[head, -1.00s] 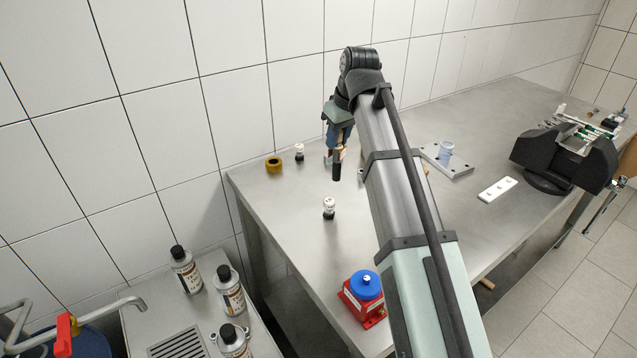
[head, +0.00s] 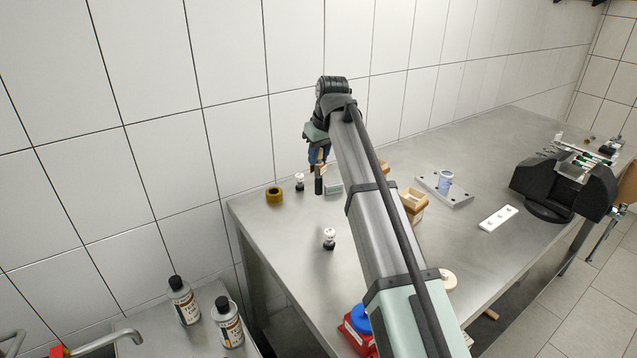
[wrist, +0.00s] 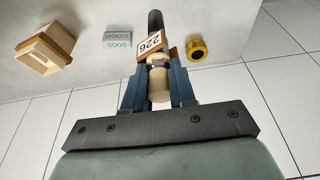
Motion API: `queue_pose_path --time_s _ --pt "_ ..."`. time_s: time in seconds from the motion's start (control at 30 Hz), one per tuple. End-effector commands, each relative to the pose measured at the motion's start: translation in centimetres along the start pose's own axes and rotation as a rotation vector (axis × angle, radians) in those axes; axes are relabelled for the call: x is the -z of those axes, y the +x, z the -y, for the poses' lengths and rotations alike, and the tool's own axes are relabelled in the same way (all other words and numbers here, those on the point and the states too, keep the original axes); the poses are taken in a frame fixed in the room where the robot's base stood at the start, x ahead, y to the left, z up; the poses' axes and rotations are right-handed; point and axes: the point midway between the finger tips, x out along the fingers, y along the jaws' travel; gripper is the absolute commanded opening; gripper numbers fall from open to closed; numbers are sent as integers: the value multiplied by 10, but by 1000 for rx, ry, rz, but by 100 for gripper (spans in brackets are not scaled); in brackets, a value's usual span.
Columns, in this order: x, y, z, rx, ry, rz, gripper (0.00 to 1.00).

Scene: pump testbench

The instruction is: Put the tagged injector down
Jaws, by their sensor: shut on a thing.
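The tagged injector (wrist: 158,80) has a cream body, a tag reading 226 and a dark tip. My gripper (wrist: 158,85) is shut on its cream body in the wrist view. In the head view the injector (head: 319,185) hangs roughly upright below my gripper (head: 318,160), dark end down, over the back left of the table. I cannot tell whether its tip touches the table. A small black-and-white piece (head: 300,182) stands just left of it. A grey-green block (head: 333,188) with green marks lies close on the right.
A yellow ring (head: 274,195) lies near the left edge. Another black-and-white piece (head: 329,239) stands nearer. A wooden box (head: 413,205), a plate with a clear cup (head: 445,182), a white strip (head: 498,218) and a red-blue device (head: 357,328) are further right or nearer. A tiled wall is behind.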

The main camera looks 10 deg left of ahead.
Motion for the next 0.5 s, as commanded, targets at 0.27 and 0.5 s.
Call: queue_pose_path --time_s 0.27,0.5 --pt "-10 30 0 0 -1 0 0" --pt "-18 54 0 0 -1 0 0"
